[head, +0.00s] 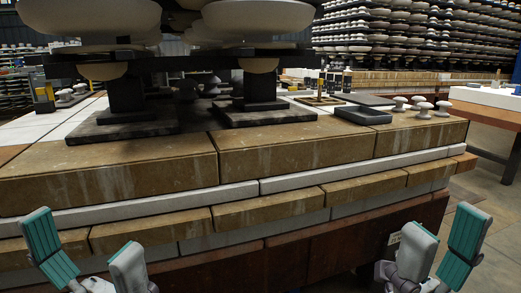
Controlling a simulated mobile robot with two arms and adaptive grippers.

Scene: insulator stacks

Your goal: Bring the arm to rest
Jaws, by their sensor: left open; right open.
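My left gripper (86,236) is low at the left of the head view. Its teal-padded finger and grey finger stand wide apart with nothing between them. My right gripper (443,228) is low at the right, also spread and empty. Both are in front of the brick-edged kiln car (295,146) and appear clear of it. Most of both arms is out of the picture below.
Large pale insulators (258,17) stand on dark supports on the car's deck. A dark grey tray (364,115) and several small white insulators (424,109) sit at its right. A wooden-edged table (490,113) stands further right. Floor (480,190) is free between them.

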